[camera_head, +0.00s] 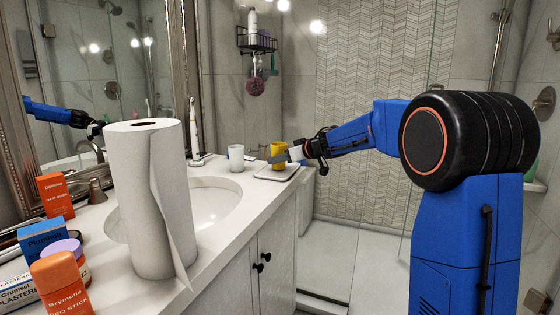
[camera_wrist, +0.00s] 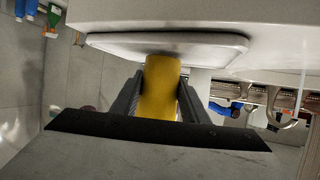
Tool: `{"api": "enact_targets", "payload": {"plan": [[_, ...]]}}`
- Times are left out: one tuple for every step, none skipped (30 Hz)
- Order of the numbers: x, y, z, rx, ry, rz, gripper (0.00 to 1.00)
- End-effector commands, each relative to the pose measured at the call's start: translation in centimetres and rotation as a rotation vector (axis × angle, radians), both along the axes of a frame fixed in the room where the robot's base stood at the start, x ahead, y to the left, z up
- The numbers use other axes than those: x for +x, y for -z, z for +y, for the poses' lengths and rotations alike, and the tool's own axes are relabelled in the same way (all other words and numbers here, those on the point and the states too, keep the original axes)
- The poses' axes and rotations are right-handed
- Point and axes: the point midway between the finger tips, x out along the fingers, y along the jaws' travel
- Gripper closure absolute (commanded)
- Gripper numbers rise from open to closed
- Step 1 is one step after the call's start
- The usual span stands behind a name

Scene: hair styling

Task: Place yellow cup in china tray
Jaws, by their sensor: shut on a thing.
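The yellow cup (camera_head: 278,150) is upright at the white china tray (camera_head: 268,176), which lies on the far right end of the counter. My gripper (camera_head: 288,156) reaches in from the right and is shut on the cup. In the wrist view, which is turned over, the yellow cup (camera_wrist: 160,90) sits between the two dark fingers, with its base against or very close to the tray (camera_wrist: 110,42). I cannot tell whether the cup rests on the tray or is just above it.
A white tumbler (camera_head: 236,158) stands left of the tray. The sink (camera_head: 212,203) and a large paper towel roll (camera_head: 145,205) are nearer. Several boxes and jars, including an orange one (camera_head: 60,280), crowd the near left. A mirror (camera_head: 110,60) hangs on the left wall.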

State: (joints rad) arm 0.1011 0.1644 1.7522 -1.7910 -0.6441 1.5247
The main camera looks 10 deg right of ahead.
Motion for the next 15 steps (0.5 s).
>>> {"api": "enact_targets", "payload": {"plan": [[-0.01,0.28,0.00,0.001,0.000,0.001,0.83],[-0.01,0.35,0.00,0.001,0.000,0.000,0.83],[0.00,0.38,0.00,0.001,0.000,0.000,0.83],[0.00,0.38,0.00,0.001,0.000,0.000,0.83],[0.00,0.37,0.00,0.001,0.000,-0.001,0.83],[0.00,0.37,0.00,0.001,0.000,-0.001,0.83],[0.00,0.37,0.00,0.001,0.000,-0.001,0.83],[0.00,0.37,0.00,0.001,0.000,-0.001,0.83],[0.00,0.38,0.00,0.001,0.000,-0.001,0.83],[0.01,0.42,0.00,0.001,0.000,-0.001,0.83],[0.00,0.47,0.00,0.001,0.000,-0.001,0.83],[0.01,0.57,0.00,0.001,0.000,-0.001,0.83],[0.01,0.64,0.00,0.001,0.000,-0.001,0.83],[0.00,0.68,0.00,0.001,0.000,-0.001,0.57],[0.01,0.64,0.00,0.001,0.000,-0.001,0.47]]}}
